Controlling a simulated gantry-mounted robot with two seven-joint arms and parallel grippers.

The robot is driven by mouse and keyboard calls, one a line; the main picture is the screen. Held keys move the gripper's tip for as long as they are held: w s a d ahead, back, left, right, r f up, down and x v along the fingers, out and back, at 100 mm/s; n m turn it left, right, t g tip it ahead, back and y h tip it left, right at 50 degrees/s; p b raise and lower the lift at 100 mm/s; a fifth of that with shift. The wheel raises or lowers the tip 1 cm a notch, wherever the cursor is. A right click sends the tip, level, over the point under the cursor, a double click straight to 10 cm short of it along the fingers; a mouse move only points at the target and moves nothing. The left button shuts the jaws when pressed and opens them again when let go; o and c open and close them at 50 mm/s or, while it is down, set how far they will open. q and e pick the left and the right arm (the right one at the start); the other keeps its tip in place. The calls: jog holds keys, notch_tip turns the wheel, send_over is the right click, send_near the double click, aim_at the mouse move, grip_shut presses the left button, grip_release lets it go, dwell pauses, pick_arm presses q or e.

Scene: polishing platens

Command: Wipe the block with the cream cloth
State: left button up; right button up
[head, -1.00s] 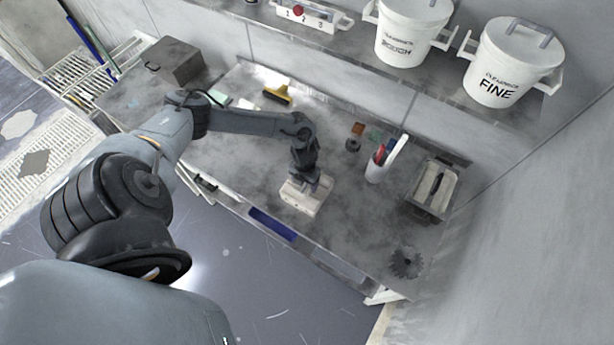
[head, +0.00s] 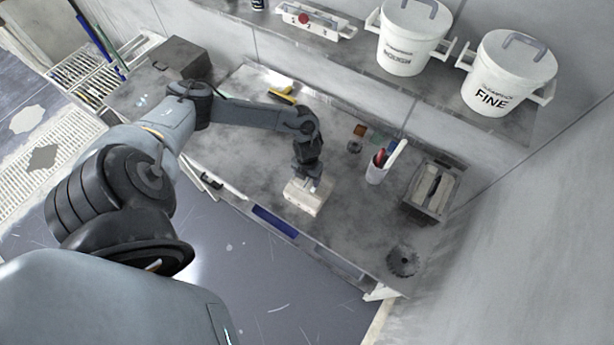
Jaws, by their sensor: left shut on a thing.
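The block (head: 305,202) is a pale, cream-white piece near the front edge of the bench, left of the cup. My left gripper (head: 309,183) points down over its top and is shut. A small pale patch at the fingertips looks like the cream cloth, pressed at or just above the block's top. Cloth and block are so alike in colour that I cannot make out the border between them or whether they touch. My right gripper is not in view.
On the grey bench (head: 240,155) are a yellow-handled brush (head: 281,96), a white cup (head: 376,173) with pens, a grey tray (head: 432,192) and a dark gear-shaped disc (head: 403,261). Two white buckets stand on the shelf behind. Bench space right of the block is clear.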

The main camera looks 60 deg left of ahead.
pick_arm(q)
jog(key=shift+r, duration=0.5)
jog(key=shift+r+p, duration=1.35)
